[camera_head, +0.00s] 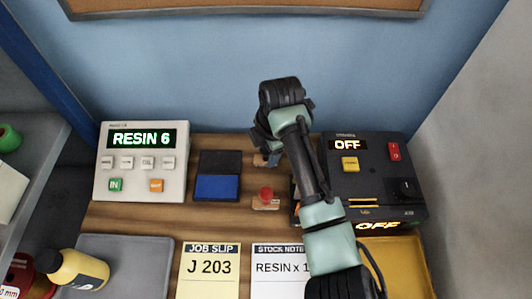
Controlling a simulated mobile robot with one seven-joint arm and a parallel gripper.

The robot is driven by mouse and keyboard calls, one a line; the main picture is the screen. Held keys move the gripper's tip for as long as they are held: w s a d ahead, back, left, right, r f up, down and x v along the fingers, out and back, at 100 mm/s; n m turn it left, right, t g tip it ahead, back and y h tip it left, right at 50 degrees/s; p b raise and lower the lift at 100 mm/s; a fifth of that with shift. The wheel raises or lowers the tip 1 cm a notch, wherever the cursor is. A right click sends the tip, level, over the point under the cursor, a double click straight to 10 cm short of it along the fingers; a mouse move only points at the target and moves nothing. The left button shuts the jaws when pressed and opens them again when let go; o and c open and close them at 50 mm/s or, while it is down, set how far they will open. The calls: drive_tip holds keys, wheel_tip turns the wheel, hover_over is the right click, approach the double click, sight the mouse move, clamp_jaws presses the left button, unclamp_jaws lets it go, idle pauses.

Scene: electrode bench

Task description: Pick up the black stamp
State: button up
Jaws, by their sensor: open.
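My gripper (268,156) points down over the bench, just right of the ink pads, its fingers mostly hidden by the wrist. Directly beneath it, a small object with a pale base (259,163) shows only in part. This may be the black stamp, but its handle cannot be made out and I cannot tell whether the fingers touch it. A stamp with a red knob (266,193) stands just in front of it. A black ink pad (220,161) and a blue ink pad (216,187) lie to the left.
A white keypad unit (142,185) reads RESIN 6 at left. A black device (355,180) reading OFF is at right, partly behind my arm. A job slip (210,285), a stock note (278,285), a grey tray (135,262) and a yellow tray (405,270) lie in front.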

drive_tip(key=shift+f, duration=0.15)
clamp_jaws()
idle(0.4)
drive_tip(key=v, duration=0.3)
drive_tip(key=w+v, duration=0.1)
drive_tip(key=v, duration=0.2)
drive_tip(key=w+a+b+v, duration=0.1)
drive_tip(key=v, duration=0.3)
drive_tip(key=shift+w+r, duration=0.1)
drive_tip(key=shift+r, duration=0.15)
